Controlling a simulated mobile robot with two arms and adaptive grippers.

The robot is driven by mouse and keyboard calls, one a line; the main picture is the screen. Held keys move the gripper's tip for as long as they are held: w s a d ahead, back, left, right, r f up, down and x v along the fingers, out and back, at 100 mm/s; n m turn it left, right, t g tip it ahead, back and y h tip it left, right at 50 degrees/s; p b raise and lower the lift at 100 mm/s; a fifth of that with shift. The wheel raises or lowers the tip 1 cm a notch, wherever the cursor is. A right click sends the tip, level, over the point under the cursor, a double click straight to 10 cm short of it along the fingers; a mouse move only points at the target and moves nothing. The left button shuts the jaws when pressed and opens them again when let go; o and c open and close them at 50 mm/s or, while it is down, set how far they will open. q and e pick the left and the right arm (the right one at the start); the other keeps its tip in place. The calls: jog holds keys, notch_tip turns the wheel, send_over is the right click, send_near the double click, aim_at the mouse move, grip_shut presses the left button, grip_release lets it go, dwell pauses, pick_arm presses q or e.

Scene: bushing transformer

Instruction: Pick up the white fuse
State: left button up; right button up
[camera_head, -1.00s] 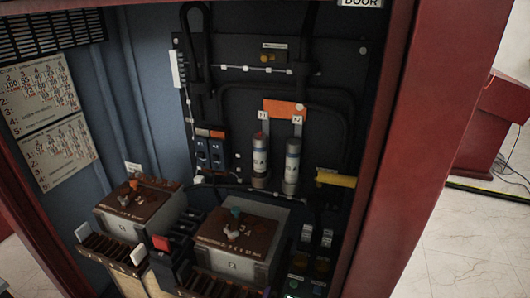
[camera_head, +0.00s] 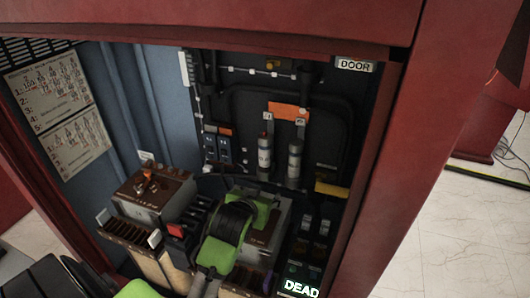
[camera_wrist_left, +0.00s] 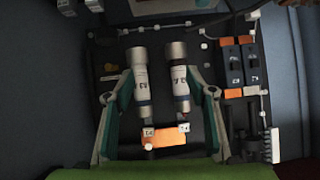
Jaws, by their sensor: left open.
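Two upright fuses stand side by side at the cabinet's back panel under an orange label. The left one (camera_head: 264,155) has a white body and red top; the right one (camera_head: 294,162) has a white body and pale grey top. My left gripper (camera_head: 258,205) is in front of and below them, its fingertips hard to make out there. In the left wrist view, which is upside down, its fingers (camera_wrist_left: 160,78) are open, spread to either side of both fuses. The pale-topped fuse (camera_wrist_left: 142,85) is left there, the red-topped one (camera_wrist_left: 181,85) right. Contact with either is not evident.
The red cabinet frame (camera_head: 398,130) bounds the opening. A brown-topped block (camera_head: 152,192) stands at left, another is partly behind my arm. Black switches (camera_head: 217,147) are left of the fuses, a yellow part (camera_head: 331,189) at right. A lit "DEAD" display (camera_head: 302,289) is at lower right.

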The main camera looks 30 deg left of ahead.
pick_arm(q)
jog(key=n+t+y, duration=0.1)
jog(key=n+t, duration=0.1)
send_near(264, 151)
jog(key=d, duration=0.1)
jog(key=shift+y, duration=0.3)
jog(key=p+x, duration=0.1)
jog(key=x, duration=0.6)
jog(key=shift+w+a+f+p, duration=0.1)
jog(key=shift+w+f+p, duration=0.2)
jog(key=shift+p, duration=0.1)
jog(key=shift+w+a+p, duration=0.25)
jog(key=shift+w+p, duration=0.05)
jog(key=x, duration=0.2)
jog(key=p+x, duration=0.1)
jog(key=shift+w+a+f, duration=0.15)
jog(key=shift+a+f, duration=0.15)
jog(key=shift+a, duration=0.05)
jog(key=shift+w+f+p, duration=0.2)
jog(key=shift+w+p, duration=0.1)
jog(key=shift+w, duration=0.05)
jog(key=shift+a, duration=0.1)
jog(key=c, duration=1.4)
jog(key=shift+r, duration=0.1)
grip_shut()
